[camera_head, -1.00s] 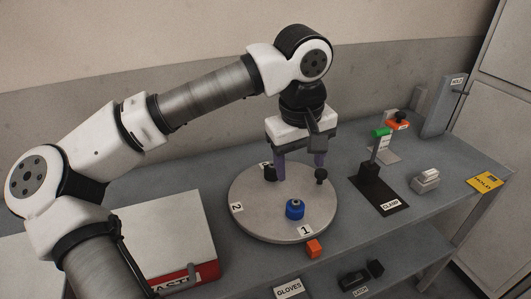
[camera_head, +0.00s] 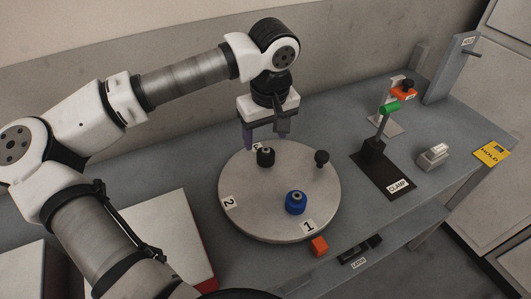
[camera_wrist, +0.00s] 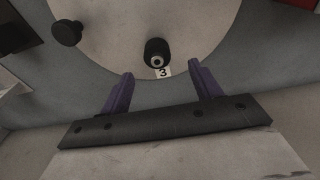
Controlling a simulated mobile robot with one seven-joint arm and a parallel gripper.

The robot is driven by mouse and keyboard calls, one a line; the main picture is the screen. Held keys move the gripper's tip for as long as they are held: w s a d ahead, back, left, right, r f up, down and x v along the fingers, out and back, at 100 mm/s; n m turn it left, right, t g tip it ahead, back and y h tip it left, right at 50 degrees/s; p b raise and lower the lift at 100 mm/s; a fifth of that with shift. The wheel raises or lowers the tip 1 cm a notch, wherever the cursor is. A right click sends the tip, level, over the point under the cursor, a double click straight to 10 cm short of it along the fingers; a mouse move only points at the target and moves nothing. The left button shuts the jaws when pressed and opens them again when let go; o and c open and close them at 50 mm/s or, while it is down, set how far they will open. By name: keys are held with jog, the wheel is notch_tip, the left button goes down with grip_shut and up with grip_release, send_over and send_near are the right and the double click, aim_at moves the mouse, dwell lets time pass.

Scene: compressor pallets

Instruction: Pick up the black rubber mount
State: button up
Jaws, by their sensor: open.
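The black rubber mount (camera_head: 265,157) is a short black cylinder with a metal centre. It stands on the round grey turntable (camera_head: 245,212) beside label 3, near the far rim. In the wrist view the mount (camera_wrist: 155,50) is just ahead of the fingertips, roughly between their lines, and apart from them. My gripper (camera_head: 265,136) is open and empty, behind and above the mount in the head view.
The clamp stand (camera_head: 375,150) with a green top is to the right. Grey bench around the turntable is mostly clear.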

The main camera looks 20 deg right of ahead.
aim_at(266, 149)
jog(key=shift+w+d+f+p, duration=0.1)
jog(key=shift+w+f+p, duration=0.2)
jog(key=shift+f, duration=0.75)
jog(key=shift+w+f+p, duration=0.1)
jog(key=shift+f+p, duration=0.25)
jog(key=shift+f, duration=0.75)
jog(key=shift+w+d+f+p, duration=0.15)
jog(key=shift+f+p, duration=0.2)
jog(key=shift+f, duration=0.7)
jog(key=shift+a, duration=0.1)
jog(key=c, duration=1.1)
jog(key=shift+o, duration=0.2)
jog(key=shift+r, duration=0.1)
